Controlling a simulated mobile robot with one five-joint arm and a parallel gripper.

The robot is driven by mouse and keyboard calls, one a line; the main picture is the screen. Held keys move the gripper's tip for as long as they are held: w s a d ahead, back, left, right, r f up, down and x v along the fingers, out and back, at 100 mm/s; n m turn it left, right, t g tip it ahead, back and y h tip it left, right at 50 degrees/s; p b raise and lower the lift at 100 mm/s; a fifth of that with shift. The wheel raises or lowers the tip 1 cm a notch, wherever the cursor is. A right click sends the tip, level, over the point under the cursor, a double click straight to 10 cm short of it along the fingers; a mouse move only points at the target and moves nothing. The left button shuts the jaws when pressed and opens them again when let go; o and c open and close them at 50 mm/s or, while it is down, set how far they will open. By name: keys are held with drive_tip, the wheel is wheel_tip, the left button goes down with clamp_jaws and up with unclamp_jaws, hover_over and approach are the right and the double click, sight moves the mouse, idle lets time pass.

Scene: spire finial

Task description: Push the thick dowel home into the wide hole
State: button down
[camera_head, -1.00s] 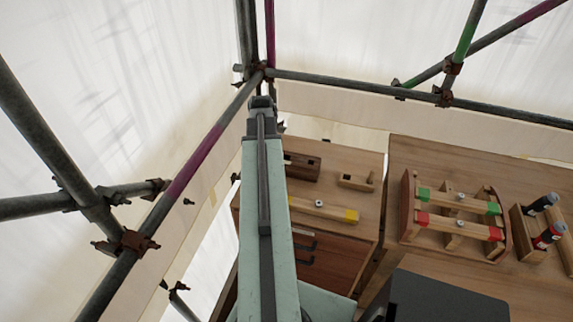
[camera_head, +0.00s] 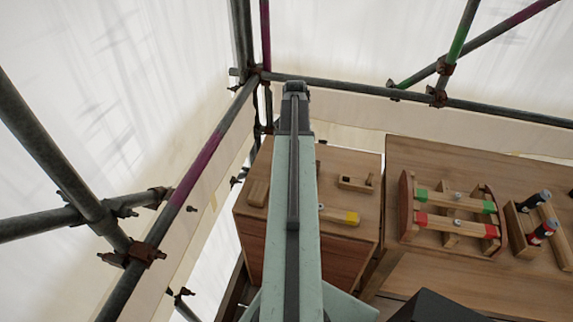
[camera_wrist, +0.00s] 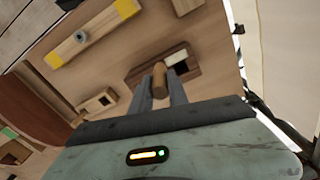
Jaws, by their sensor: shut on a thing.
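In the wrist view my gripper (camera_wrist: 160,88) is shut on a short, light-brown wooden dowel (camera_wrist: 159,76). Its rounded end shows between the two grey fingers. Just beyond it is a dark brown wooden block (camera_wrist: 194,53) with a pale patch in its top face. The dowel overlaps the block in this view; I cannot tell whether it touches it or sits in a hole. The wide hole is not clearly visible. In the head view my arm covers the dowel, the fingers and nearly all of the dark block.
A yellow-ended bar (camera_head: 340,215) and a small notched block (camera_head: 355,184) lie on the wooden cabinet top. A plain wooden block (camera_head: 258,193) is left of my arm. A rack with green and red bars (camera_head: 452,242) stands right. Scaffold tubes (camera_head: 205,153) run close on the left.

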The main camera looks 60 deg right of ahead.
drive_tip(key=w+d+r+p, duration=0.1)
drive_tip(key=w+d+r, duration=0.1)
drive_tip(key=w, duration=0.3)
drive_tip(key=f+b, duration=1)
drive_tip(key=shift+s+d+f, duration=0.1)
drive_tip(key=shift+s, duration=0.1)
drive_tip(key=shift+r, duration=0.2)
drive_tip(key=shift+s+f+b, duration=0.1)
drive_tip(key=shift+f+b, duration=0.5)
drive_tip(key=shift+b, duration=0.15)
drive_tip(key=c, duration=1.3)
unclamp_jaws()
wheel_tip(320, 180, up, 13)
drive_tip(key=p, duration=1.3)
drive_tip(key=shift+r, duration=0.15)
